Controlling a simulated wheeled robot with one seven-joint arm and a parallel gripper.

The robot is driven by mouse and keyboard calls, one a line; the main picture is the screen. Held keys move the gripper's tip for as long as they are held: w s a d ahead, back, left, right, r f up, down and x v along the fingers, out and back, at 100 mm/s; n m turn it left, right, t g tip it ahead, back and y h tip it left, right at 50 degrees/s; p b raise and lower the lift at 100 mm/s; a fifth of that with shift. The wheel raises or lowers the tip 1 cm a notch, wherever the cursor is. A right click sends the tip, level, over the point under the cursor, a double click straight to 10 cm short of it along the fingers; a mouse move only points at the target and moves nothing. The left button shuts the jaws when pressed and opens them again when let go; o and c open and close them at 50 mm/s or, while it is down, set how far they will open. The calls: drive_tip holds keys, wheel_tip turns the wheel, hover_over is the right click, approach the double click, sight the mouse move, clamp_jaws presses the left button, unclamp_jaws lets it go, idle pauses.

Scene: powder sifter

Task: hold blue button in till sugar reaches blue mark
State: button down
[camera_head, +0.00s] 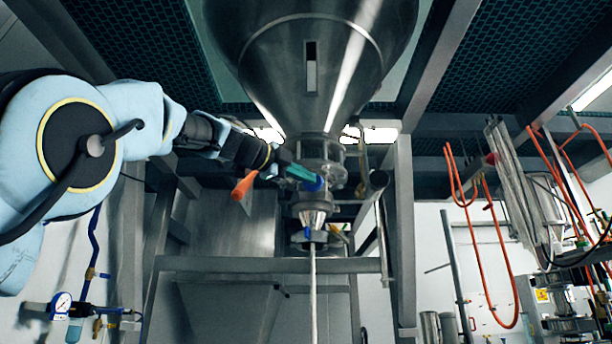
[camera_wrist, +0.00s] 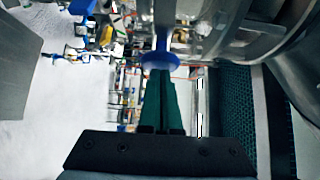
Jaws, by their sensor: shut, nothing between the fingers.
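The blue button (camera_head: 317,184) is on the metal fitting below the steel hopper (camera_head: 270,60). In the wrist view the blue button (camera_wrist: 160,60) is a round knob straight ahead of my fingers. My gripper (camera_head: 311,178) is shut, with nothing between its teal fingers. Its tips (camera_wrist: 160,74) meet the button's face and appear to touch it; I cannot tell how far in it is. A narrow sight slot (camera_head: 311,67) on the hopper is dark above and pale below. I cannot make out a blue mark on it. A thin pale stream (camera_head: 313,295) hangs below the outlet.
An orange handle (camera_head: 244,186) is beside my wrist. A steel frame post (camera_head: 404,220) stands right of the outlet, and a crossbar (camera_head: 230,264) runs below my arm. Orange hoses (camera_head: 490,250) hang at the right.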

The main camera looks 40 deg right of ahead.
drive_tip(key=shift+w+f, duration=0.15)
drive_tip(key=shift+f, duration=0.1)
idle(0.6)
